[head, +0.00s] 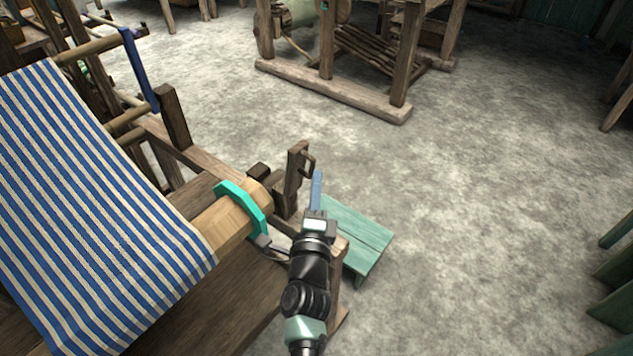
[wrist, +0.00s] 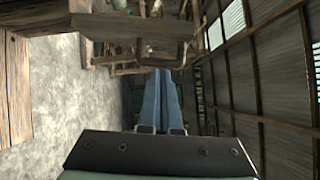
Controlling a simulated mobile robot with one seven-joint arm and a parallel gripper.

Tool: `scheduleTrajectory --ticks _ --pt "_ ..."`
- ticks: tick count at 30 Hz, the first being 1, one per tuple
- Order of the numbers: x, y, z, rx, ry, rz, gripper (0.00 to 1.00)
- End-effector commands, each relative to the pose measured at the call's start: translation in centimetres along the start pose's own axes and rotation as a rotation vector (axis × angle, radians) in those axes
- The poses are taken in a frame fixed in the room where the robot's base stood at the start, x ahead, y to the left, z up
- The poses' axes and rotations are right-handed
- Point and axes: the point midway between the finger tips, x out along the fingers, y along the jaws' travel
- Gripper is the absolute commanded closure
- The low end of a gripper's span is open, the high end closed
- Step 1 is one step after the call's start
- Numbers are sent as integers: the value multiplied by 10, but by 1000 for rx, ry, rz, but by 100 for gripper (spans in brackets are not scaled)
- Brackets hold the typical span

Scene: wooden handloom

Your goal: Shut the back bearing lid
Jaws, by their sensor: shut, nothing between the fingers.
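The back bearing lid (head: 294,172) looks like a dark wooden piece standing upright, raised, beside the end of the cloth beam. A small loop handle (head: 309,164) sticks out from its right side near the top. My gripper (head: 317,178) is just right of the lid, its long blue fingers together and empty. In the wrist view, the closed fingers (wrist: 168,75) point at a dark wooden bar (wrist: 120,25) with the loop handle (wrist: 170,50), which I take to be the lid. The tips look close below the handle; I cannot tell if they touch.
The cloth beam (head: 228,222) carries blue-and-white striped cloth (head: 85,200) and a teal ring (head: 243,208). A teal bench (head: 355,235) stands on the floor to the right of my gripper. Another wooden frame (head: 335,95) stands farther back.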

Motion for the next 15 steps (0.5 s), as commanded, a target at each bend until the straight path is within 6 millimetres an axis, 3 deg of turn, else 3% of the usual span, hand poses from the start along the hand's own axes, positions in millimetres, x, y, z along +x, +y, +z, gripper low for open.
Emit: scheduleTrajectory --ticks 15 --pt "-3 -8 4 -34 0 22 100"
